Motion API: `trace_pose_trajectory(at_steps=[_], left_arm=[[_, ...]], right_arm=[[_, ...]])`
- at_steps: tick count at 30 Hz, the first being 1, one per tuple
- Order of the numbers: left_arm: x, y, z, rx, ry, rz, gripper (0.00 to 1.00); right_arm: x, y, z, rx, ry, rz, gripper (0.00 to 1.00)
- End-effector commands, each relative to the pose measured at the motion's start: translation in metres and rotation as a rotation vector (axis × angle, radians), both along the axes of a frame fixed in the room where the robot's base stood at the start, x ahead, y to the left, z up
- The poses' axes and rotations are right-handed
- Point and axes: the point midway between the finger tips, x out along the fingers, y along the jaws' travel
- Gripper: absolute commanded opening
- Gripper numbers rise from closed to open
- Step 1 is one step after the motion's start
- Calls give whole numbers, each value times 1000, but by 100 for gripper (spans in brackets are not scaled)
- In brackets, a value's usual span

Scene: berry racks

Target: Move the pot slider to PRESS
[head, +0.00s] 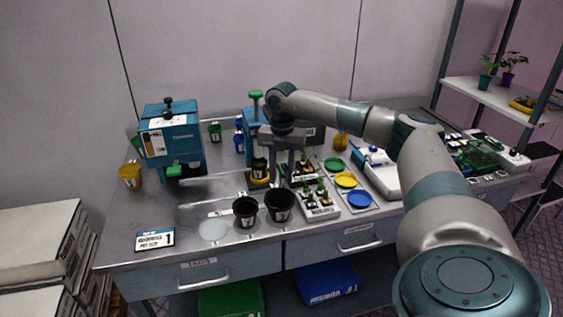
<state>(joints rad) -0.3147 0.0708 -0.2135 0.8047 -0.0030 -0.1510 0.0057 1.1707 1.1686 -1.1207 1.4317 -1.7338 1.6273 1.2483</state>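A small dark pot (259,166) with a pale label sits in a yellow ring-shaped holder (259,181) at the right end of a metal track (212,187) on the bench. This looks like the pot slider; no PRESS lettering can be read. My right gripper (283,172) points down just to the right of the pot, its fingers apart with nothing clearly held. I cannot tell whether a finger touches the holder. A blue machine (170,143) with a black top knob stands at the left end of the track. My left gripper is not in view.
Two black pots (279,205) stand in front of the track. A seedling tray (318,203) and green, yellow and blue dishes (346,181) lie to the right. A blue stand (252,124) with a green knob rises behind. The left front bench top is mostly clear.

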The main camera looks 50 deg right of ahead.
Motion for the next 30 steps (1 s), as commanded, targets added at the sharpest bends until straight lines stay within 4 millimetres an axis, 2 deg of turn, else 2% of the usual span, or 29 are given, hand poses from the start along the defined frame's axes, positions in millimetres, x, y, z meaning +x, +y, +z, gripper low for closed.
trace_pose_trajectory(at_steps=[5,11,21,29,30], left_arm=[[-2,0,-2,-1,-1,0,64],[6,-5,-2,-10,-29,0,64],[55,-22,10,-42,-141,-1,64],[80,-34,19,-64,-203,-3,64],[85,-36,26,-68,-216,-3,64]], right_arm=[[0,-2,7,-2,0,-2,28],[1,-1,28,-2,-5,-2,28],[1,0,94,1,-5,-1,28],[1,0,146,1,-4,-1,28],[1,0,153,1,-3,-1,28]])
